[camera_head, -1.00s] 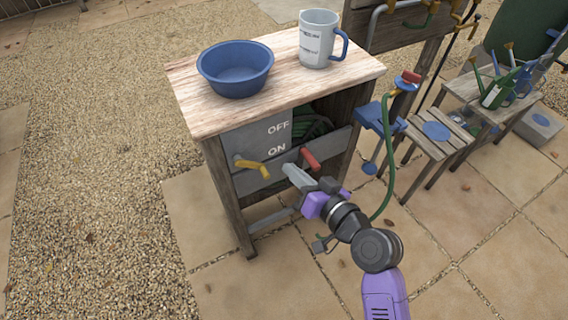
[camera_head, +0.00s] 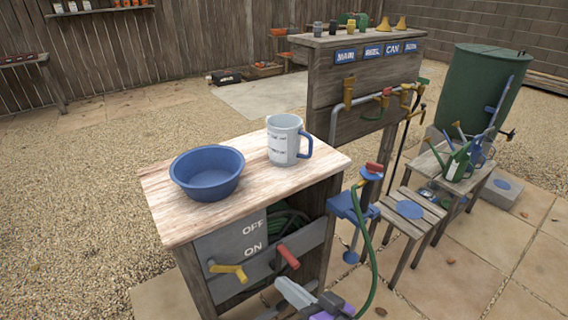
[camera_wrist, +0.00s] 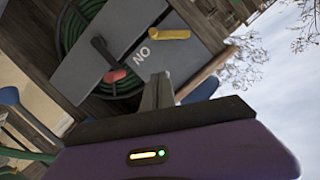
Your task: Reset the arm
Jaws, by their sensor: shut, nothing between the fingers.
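My gripper (camera_head: 298,296) is low at the bottom edge of the head view, in front of the wooden cabinet (camera_head: 195,275). Its grey fingers are together and hold nothing. In the wrist view the gripper (camera_wrist: 158,85) points at the cabinet front, and I see a gap to the levers.
A blue bowl (camera_head: 207,172) and a measuring jug (camera_head: 284,140) stand on the cabinet top. A blue bracket with a green hose (camera_head: 371,262) is right of the cabinet. A slatted stool (camera_head: 398,217) and a table with watering cans (camera_head: 455,164) stand farther right. Gravel at left is clear.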

